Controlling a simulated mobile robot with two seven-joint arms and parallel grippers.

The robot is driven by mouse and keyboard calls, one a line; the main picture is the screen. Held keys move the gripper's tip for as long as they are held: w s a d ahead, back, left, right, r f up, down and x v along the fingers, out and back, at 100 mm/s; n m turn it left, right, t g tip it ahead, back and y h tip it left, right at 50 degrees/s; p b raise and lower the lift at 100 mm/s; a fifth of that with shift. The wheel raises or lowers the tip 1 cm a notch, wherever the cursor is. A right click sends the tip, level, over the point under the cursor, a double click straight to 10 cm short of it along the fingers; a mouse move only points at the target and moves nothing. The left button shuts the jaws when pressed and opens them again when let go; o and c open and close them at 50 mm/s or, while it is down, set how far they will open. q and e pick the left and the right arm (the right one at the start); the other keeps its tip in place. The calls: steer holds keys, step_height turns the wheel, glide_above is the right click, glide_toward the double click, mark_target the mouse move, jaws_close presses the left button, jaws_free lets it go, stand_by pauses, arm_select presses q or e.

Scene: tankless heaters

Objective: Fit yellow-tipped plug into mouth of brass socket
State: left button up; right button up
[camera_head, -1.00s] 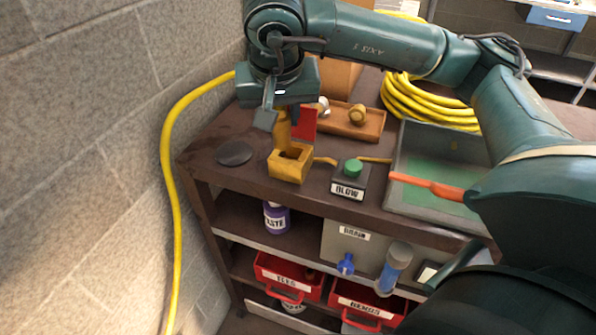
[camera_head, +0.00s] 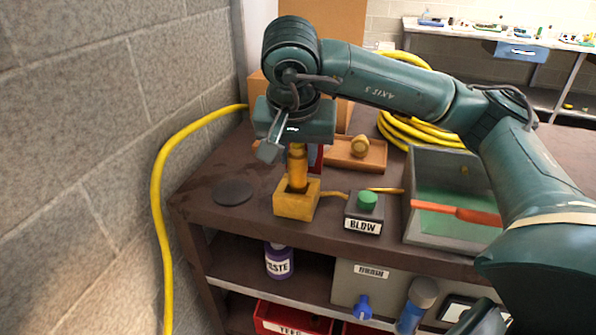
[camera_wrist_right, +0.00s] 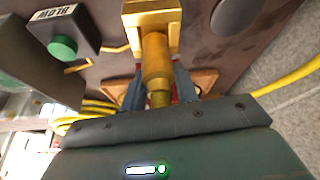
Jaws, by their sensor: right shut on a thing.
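My right gripper (camera_head: 296,150) points down over the left part of the bench and is shut on a brass-coloured stepped cylinder (camera_head: 297,168). I cannot tell for sure whether it is the socket or the plug. The cylinder stands nearly upright, its lower end at the opening of a yellow block (camera_head: 295,206). In the right wrist view the cylinder (camera_wrist_right: 156,62) lies between the fingers (camera_wrist_right: 160,88), its far end at the block (camera_wrist_right: 152,16). How deep it sits is hidden. A brass-coloured round piece (camera_head: 359,146) lies on a wooden tray (camera_head: 372,160). My left gripper is out of view.
A BLOW box with a green button (camera_head: 367,201) stands right of the block. A dark disc (camera_head: 233,193) lies left. A yellow hose (camera_head: 157,190) hangs by the wall.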

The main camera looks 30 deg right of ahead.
mark_target(298, 169)
step_height(298, 169, down, 3)
steer(key=shift+f, duration=0.15)
